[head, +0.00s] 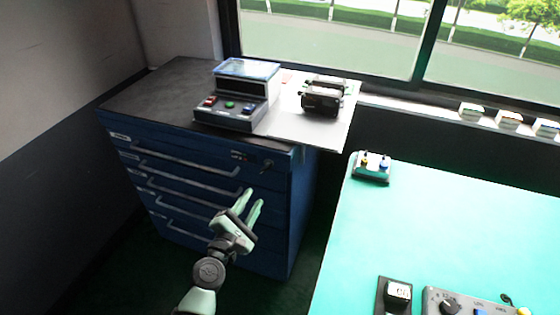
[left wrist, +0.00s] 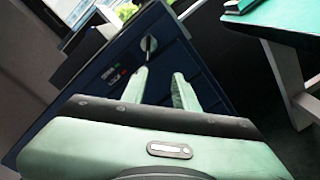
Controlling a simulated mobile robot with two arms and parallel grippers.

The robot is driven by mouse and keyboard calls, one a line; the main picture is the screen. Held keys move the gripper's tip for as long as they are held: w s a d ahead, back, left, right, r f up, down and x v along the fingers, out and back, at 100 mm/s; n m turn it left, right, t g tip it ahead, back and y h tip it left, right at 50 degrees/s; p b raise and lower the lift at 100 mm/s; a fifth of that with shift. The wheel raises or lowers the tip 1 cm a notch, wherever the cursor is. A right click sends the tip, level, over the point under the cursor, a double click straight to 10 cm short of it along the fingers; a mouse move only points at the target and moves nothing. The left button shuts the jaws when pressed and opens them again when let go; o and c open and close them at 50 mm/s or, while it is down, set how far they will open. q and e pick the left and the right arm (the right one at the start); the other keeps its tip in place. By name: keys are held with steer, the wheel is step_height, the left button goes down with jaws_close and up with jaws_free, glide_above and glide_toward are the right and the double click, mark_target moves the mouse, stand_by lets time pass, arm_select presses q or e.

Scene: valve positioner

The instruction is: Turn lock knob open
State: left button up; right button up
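The lock knob (head: 266,164) is a small grey knob on the upper right of the blue drawer cabinet's (head: 302,200) front. In the left wrist view the knob (left wrist: 148,43) is a light, narrow piece just beyond the fingertips, beside small markings on the panel. My left gripper (head: 254,196) is open, its two pale green fingers apart and empty. It is in front of the cabinet, below the knob in the head view. In the left wrist view the gripper (left wrist: 160,72) points toward the panel, apart from the knob. My right gripper is not in view.
Drawer handles (head: 185,170) run across the cabinet front. A control box (head: 234,110) and a dark device (head: 322,97) on a white sheet (head: 338,130) stand on top. A green table (head: 440,225) with switch boxes is at right. A dark gap separates cabinet and table.

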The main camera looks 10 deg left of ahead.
mark_target(264, 171)
arm_select(q)
steer(key=shift+n+t, duration=0.3)
steer(key=w+r, duration=0.1)
steer(key=w, duration=0.1)
steer(key=w+d+r, duration=0.1)
steer(key=w, duration=0.5)
steer(key=shift+d+r, duration=0.35)
steer(key=shift+r, duration=0.05)
jaws_close()
